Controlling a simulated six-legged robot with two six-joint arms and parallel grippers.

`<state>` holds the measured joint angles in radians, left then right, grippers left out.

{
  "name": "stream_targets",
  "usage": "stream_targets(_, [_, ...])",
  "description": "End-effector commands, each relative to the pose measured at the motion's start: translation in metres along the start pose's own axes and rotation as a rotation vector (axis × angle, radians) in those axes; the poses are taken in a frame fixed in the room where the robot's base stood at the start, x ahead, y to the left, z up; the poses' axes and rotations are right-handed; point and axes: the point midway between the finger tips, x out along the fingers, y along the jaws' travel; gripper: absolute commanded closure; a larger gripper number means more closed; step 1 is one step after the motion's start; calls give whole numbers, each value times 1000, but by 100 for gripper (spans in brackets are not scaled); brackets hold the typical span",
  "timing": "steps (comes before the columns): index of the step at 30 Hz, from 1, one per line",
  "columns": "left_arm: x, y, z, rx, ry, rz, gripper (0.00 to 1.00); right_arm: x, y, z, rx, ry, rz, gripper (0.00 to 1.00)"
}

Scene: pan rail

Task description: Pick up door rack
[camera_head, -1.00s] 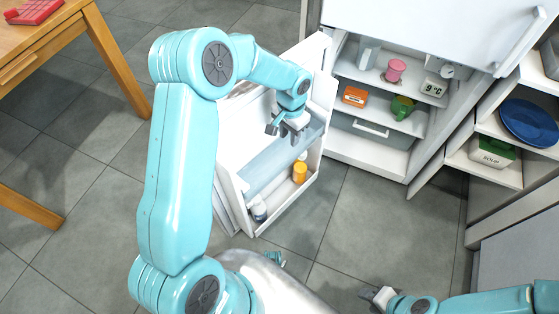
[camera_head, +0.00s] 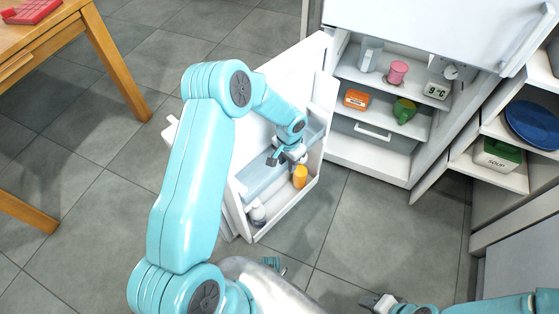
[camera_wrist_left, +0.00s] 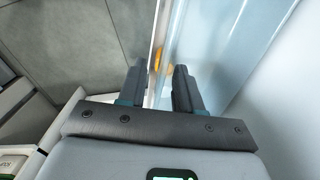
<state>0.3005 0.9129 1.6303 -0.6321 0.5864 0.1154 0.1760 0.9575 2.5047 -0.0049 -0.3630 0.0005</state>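The door rack (camera_head: 262,180) is a pale blue, see-through bin on the inside of the open fridge door; the wrist view shows it large and close (camera_wrist_left: 225,40). My left gripper (camera_head: 284,158) is at the rack's upper edge, toward its right end, and hides part of it. In the wrist view its two fingers (camera_wrist_left: 161,85) are apart, with the rack's near edge running between them. I see no clear contact. My right gripper (camera_head: 380,303) is low at the bottom edge, far from the rack; its finger gap is too small to judge.
An orange bottle (camera_head: 300,177) and a white bottle (camera_head: 257,212) stand in the door's lower shelf, below the rack. The open fridge (camera_head: 375,150) is to the right, with an orange box (camera_head: 356,99) and a green item (camera_head: 404,110). Floor in front is clear.

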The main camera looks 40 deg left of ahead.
Motion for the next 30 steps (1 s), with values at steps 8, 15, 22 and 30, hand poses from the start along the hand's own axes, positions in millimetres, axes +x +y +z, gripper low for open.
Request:
stream_targets(8, [-1,0,0,-1,1,0,100,-1,0,0,0,0,0,57])
stream_targets(15, [-2,0,-1,-1,1,-1,100,-1,0,0,0,0,0,57])
stream_targets(22, [-13,-1,-1,-1,4,-2,100,-4,-1,0,0,0,0,57])
stream_targets(30, [-37,18,-1,5,0,0,100,-9,-3,0,0,0,0,57])
